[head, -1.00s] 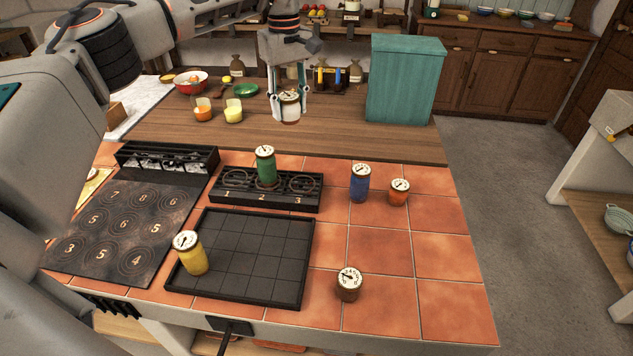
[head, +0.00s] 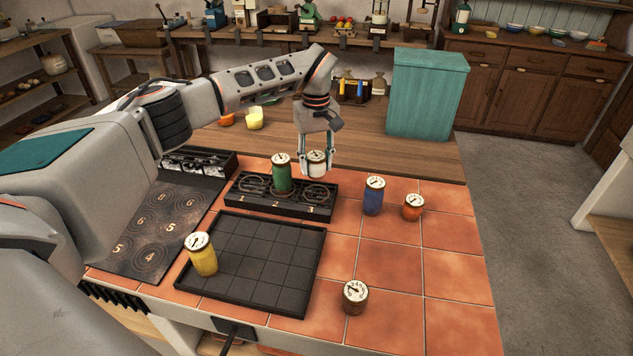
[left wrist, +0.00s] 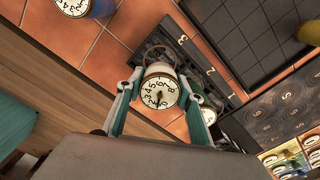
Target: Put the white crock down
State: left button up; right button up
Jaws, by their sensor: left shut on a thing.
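The white crock (head: 317,165), with a numbered dial on its lid, is held upright between the fingers of my left gripper (head: 316,172). In the left wrist view the crock (left wrist: 160,88) sits between both fingertips, with the black rack (left wrist: 185,62) beyond it. In the head view it appears just above the 3 place of the black rack (head: 281,206); the exact height is unclear. A green crock (head: 281,174) stands on the 2 place, close to the left of the white crock. My right gripper is not seen.
Blue (head: 374,196) and orange (head: 413,207) crocks stand right of the rack. A yellow crock (head: 201,255) stands on the black gridded tray (head: 262,217). A brown crock (head: 355,297) stands on the tiles. A teal box (head: 428,95) stands behind. Places 1 and 3 look empty.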

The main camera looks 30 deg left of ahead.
aim_at(316, 155)
pick_arm(q)
jog(key=shift+f, duration=3.2)
jog(key=o, duration=1.3)
jog(key=shift+f, duration=0.15)
notch_tip(316, 155, up, 12)
jog(key=shift+r, duration=0.2)
